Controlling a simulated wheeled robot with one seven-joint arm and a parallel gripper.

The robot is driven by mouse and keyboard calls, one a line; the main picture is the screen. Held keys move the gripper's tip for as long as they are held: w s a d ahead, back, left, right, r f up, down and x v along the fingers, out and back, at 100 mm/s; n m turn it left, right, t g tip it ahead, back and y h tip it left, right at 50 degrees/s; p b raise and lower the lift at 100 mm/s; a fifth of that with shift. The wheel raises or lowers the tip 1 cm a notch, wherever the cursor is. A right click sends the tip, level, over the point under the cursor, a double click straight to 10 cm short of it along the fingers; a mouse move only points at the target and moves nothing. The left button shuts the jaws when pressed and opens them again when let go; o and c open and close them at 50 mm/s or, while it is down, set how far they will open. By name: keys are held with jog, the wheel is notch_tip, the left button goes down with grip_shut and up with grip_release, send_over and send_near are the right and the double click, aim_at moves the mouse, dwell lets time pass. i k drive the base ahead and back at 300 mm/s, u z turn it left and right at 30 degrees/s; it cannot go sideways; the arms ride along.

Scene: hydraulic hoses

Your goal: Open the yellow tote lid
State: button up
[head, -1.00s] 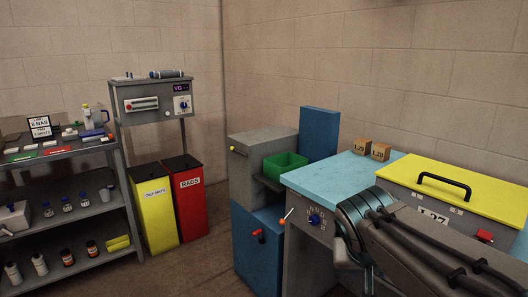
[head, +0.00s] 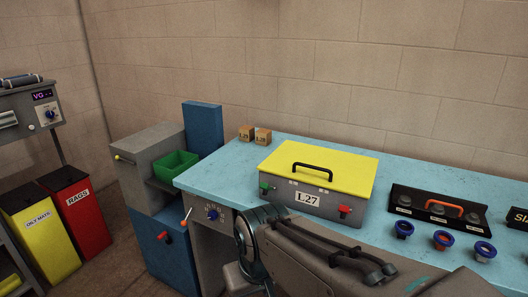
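The tote (head: 326,204) is a grey box labelled L27, standing on the light blue bench in the head view. Its yellow lid (head: 290,163) lies shut on top and has a black arched handle (head: 312,168). A green latch (head: 265,188) shows at the front left and a red latch (head: 345,210) at the front right. My arm crosses the lower right of the view in front of the bench. My gripper cannot be made out, and nothing of mine is seen touching the lid.
The blue bench top (head: 228,172) is clear left of the tote. Two small wooden blocks (head: 263,136) stand at the back. A black rack with an orange handle (head: 445,206) and several blue-rimmed fittings (head: 404,228) are on the right. A green bin (head: 176,166) stands left of the bench.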

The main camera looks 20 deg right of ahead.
aim_at(351, 174)
jog(key=u, duration=0.2)
jog(key=i, duration=0.35)
jog(key=z, duration=1.35)
